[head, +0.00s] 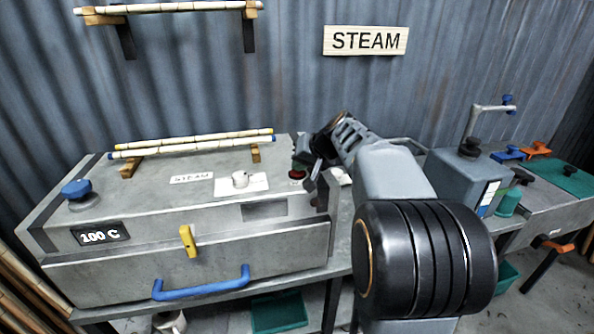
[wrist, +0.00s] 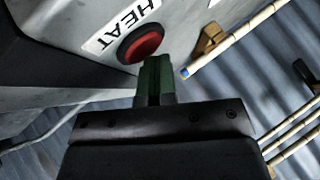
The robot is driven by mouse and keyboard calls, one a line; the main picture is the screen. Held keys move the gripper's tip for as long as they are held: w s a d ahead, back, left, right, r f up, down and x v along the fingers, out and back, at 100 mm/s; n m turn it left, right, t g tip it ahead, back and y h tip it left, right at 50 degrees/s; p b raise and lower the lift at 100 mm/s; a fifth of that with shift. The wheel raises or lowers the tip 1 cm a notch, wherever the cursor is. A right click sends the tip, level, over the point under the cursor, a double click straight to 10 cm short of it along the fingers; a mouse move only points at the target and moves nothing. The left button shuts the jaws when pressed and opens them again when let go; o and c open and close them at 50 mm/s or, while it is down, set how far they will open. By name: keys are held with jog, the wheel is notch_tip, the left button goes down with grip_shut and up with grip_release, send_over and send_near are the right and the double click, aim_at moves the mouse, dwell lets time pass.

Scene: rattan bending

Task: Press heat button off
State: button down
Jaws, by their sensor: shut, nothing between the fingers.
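The heat button is a round red button (wrist: 142,44) in a dark ring, next to a white HEAT label (wrist: 121,27). In the head view the red button (head: 297,174) shows on the right part of the steam box top, partly behind my arm. My gripper (wrist: 155,60) is shut and empty, with its green-tipped fingers at the button's lower edge in the wrist view. I cannot tell whether the fingertips touch it. In the head view my gripper (head: 310,165) is just beside the button. The grey steam box (head: 190,240) has a display (head: 101,235) reading 100 C.
Two rattan poles (head: 195,148) rest on wooden blocks on the box top. A grey tank (head: 460,180) stands right of my arm.

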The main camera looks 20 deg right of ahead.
jog(key=shift+r, duration=0.3)
jog(key=shift+r+p, duration=2.1)
jog(key=shift+r, duration=0.95)
jog(key=s+a+f+n+g+h, duration=0.1)
jog(key=s+a+f, duration=0.2)
jog(key=s, duration=0.4)
jog(key=s+a+f+n+g+h, duration=0.1)
jog(key=s+a+f, duration=0.3)
jog(key=s, duration=0.3)
jog(key=s+a+f+n+g+h, duration=0.1)
jog(key=s+a+f+n, duration=0.1)
jog(key=s+a+f, duration=0.2)
jog(key=s+f, duration=0.2)
jog(key=s, duration=0.2)
jog(key=shift+g+h, duration=0.4)
